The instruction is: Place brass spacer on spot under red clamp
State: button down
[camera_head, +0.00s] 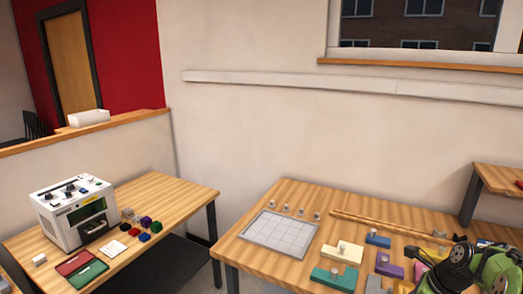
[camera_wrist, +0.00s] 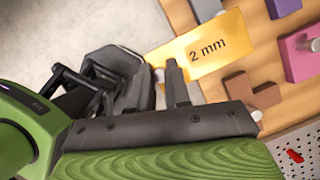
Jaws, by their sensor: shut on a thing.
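My gripper (camera_wrist: 160,76) shows in the wrist view, its dark fingers shut on the brass spacer (camera_wrist: 208,46). The spacer is a flat gold-yellow plate marked "2 mm" that sticks out past the fingertips. It appears to be above the edge of the wooden table, with grey floor behind it. A small red part (camera_wrist: 295,156) shows at the lower right on a perforated metal plate (camera_wrist: 300,142). I cannot tell whether it belongs to the red clamp. The spot under the clamp is not visible. In the head view the gripper and spacer cannot be made out.
The wooden table (camera_head: 263,267) holds a grey gridded plate (camera_head: 278,234) and yellow, green, blue and purple blocks. A laser machine (camera_head: 72,211) stands on the left table.

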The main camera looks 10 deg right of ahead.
jog(key=shift+a+f+n, duration=0.15)
jog(key=shift+a+n, duration=0.35)
jog(key=shift+a, duration=0.25)
jog(key=w+a+f+n+g+h, duration=0.1)
jog(key=w+a+f+n+g, duration=0.2)
jog(key=a+n, duration=0.55)
jog(key=w+a+f+n+g+h, duration=0.1)
jog(key=a+f+n+g, duration=0.1)
jog(key=a+f+n, duration=0.5)
jog(key=w+a+f+n+g+h, duration=0.1)
jog(key=w+a+f+n+g, duration=0.15)
jog(key=a+n, duration=0.75)
jog(key=s+f+n, duration=0.2)
jog(key=s+f, duration=0.2)
jog(key=f, duration=0.1)
jog(key=shift+s+d, duration=0.25)
jog(key=shift+d, duration=0.1)
